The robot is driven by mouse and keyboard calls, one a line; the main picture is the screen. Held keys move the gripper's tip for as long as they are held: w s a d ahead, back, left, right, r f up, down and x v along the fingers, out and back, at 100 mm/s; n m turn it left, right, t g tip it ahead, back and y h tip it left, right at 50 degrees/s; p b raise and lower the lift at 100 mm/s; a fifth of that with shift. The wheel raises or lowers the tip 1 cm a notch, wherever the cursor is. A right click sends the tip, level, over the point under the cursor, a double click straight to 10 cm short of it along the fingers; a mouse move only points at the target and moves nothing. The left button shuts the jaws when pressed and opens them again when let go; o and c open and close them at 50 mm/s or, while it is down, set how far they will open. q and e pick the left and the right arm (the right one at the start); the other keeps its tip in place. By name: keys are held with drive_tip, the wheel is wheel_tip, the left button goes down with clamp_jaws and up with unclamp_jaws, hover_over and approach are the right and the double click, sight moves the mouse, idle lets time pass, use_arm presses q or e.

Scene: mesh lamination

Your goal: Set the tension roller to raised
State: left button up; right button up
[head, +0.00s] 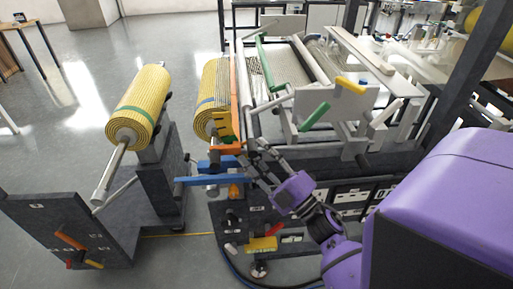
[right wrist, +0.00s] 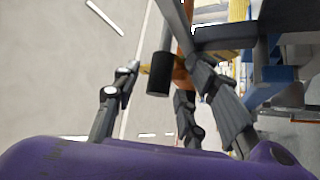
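The laminating machine carries several rollers and coloured levers; no marking that I can read shows which is the tension roller. A long orange bar (head: 235,82) runs beside the nearer yellow mesh roll (head: 208,92), with an orange bracket (head: 226,149) at its near end. My right gripper (head: 256,155) is just right of this bracket, above the blue bars (head: 208,180). In the right wrist view its fingers are spread and open. A black cylindrical grip (right wrist: 159,74) shows between them, near an orange part (right wrist: 182,60); I cannot tell whether they touch. My left gripper is not in view.
Another yellow mesh roll (head: 139,108) sits on a dark stand (head: 160,185) at left. A green lever (head: 314,117) and a yellow lever (head: 350,84) are on the machine's near side. A yellow block (head: 261,244) is low on the frame. Open floor lies at far left.

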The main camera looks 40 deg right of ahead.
drive_tip(key=shift+w+a+r, duration=0.1)
drive_tip(key=shift+w+r, duration=0.2)
drive_tip(key=shift+w, duration=0.35)
clamp_jaws()
